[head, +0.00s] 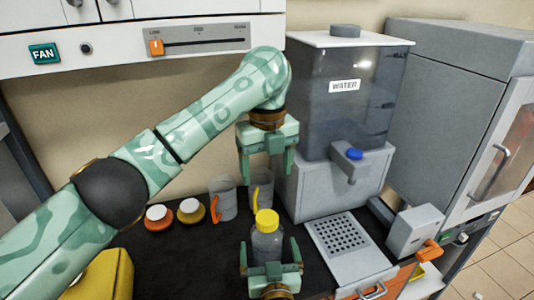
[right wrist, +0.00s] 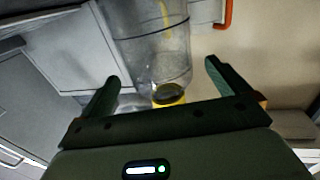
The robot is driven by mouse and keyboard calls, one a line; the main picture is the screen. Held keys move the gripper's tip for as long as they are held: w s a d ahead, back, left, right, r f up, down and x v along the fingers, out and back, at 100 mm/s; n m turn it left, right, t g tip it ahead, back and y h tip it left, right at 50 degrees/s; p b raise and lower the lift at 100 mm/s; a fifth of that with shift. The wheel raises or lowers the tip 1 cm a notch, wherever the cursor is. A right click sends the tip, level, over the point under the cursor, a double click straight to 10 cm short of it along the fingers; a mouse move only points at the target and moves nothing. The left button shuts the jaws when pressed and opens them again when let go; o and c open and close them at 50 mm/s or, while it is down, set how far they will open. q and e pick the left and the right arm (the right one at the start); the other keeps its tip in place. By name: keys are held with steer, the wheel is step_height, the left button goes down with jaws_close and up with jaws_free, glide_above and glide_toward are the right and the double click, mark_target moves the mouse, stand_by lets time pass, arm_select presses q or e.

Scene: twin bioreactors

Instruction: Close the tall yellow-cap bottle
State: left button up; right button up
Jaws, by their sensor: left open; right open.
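The tall bottle (head: 267,244) is grey and see-through and stands upright on the dark counter. The yellow cap (head: 267,221) is at its top; I cannot tell how tightly it sits. Yellow also shows in the right wrist view (right wrist: 168,96), with a dark oval in it. My right gripper (head: 270,250) is open, low at the bottle, with one finger on each side of it; contact is not clear. My left gripper (head: 266,168) is open and empty, fingers down, above and behind the bottle.
A clear mug with an orange handle (head: 224,196) and one with a yellow handle (head: 262,186) stand behind the bottle. The water tank (head: 345,110) and perforated tray (head: 342,236) are right.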

arm_select(q)
step_height(320, 180, up, 3)
steer(key=shift+s+p, duration=0.15)
steer(key=shift+p, duration=0.8)
arm_select(e)
steer(key=s+d, duration=0.1)
steer(key=s, duration=1)
steer(key=shift+s+d, duration=0.15)
steer(key=shift+s, duration=0.1)
steer(key=shift+s, duration=0.1)
